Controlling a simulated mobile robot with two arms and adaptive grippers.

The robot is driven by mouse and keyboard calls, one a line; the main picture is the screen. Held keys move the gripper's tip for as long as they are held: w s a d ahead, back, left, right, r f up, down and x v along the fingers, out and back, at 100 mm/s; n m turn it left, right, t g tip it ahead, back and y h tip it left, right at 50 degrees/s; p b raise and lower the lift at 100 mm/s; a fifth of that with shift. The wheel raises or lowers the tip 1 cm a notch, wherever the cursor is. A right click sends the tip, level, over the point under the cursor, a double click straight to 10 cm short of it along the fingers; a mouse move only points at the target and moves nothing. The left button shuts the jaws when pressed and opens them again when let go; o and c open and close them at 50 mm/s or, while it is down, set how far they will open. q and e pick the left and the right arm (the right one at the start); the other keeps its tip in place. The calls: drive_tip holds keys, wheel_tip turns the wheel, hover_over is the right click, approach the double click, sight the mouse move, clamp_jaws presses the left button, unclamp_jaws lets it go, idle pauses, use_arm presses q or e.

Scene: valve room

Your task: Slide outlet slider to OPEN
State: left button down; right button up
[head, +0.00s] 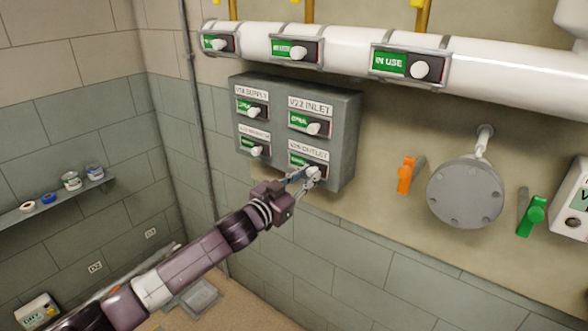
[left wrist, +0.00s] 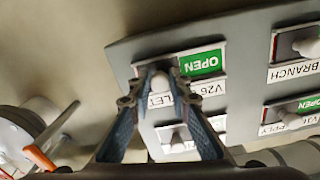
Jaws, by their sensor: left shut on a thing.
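The outlet slider (head: 300,160) is the lower right slider on a grey box (head: 347,130) on the wall, under a label (head: 308,150) reading V26 OUTLET. Its pale knob (head: 313,173) sits at the right end of its slot, with green showing to its left. The left wrist view, upside down, shows the green OPEN field (left wrist: 203,62) uncovered beside the knob (left wrist: 160,86). My left gripper (head: 304,177) reaches the slider from below left. Its fingers (left wrist: 162,100) are shut on the knob, one on each side. My right gripper is not in view.
The box has three other sliders, including V22 INLET (head: 310,124), all showing green. Above runs a white pipe (head: 345,50) with IN USE sliders. To the right are an orange lever (head: 407,174), a round grey flange (head: 465,193) and a green lever (head: 532,215).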

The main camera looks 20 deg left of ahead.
use_arm(q)
drive_tip(key=shift+d, duration=0.2)
drive_tip(key=c, duration=1.8)
unclamp_jaws()
drive_tip(key=shift+s+d, duration=0.1)
drive_tip(key=shift+o, duration=0.2)
drive_tip(key=v, duration=1.2)
